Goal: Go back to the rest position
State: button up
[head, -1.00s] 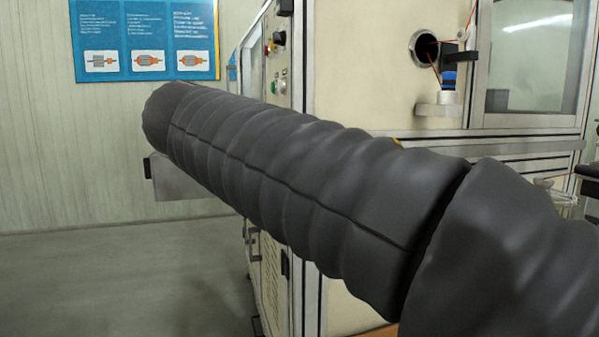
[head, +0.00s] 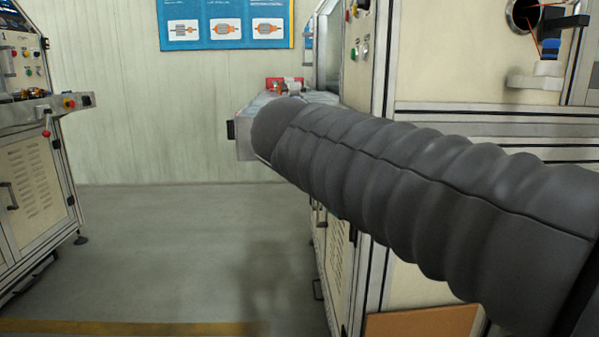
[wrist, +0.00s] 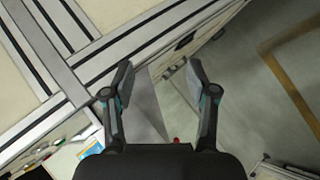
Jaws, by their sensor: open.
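My gripper (wrist: 160,82) shows in the wrist view with its two fingers spread apart and nothing between them. Behind the fingers are the floor and the lower frame of a cream machine. In the head view my dark, ribbed arm reaches from the lower right toward the middle, and the gripper itself does not show there.
A cream winding machine (head: 480,70) stands close on the right, partly hidden by my arm. Its grey side shelf (head: 245,146) juts out near the arm's far end. Another machine (head: 30,170) stands at the left. The floor (head: 190,240) between them is clear.

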jog(key=s+a+f+m+g+y, duration=0.15)
jog(key=s+f+y, duration=0.5)
jog(key=f, duration=0.75)
jog(key=s+d+f+m, duration=0.2)
jog(key=s+f, duration=0.2)
jog(key=s, duration=0.2)
jog(key=s+d+f+m, duration=0.2)
jog(key=s+f+m, duration=0.1)
jog(key=s, duration=0.2)
jog(key=shift+s+d+f+g+p, duration=0.3)
jog(key=shift+s+f+g+p, duration=0.05)
jog(key=shift+g+p, duration=0.1)
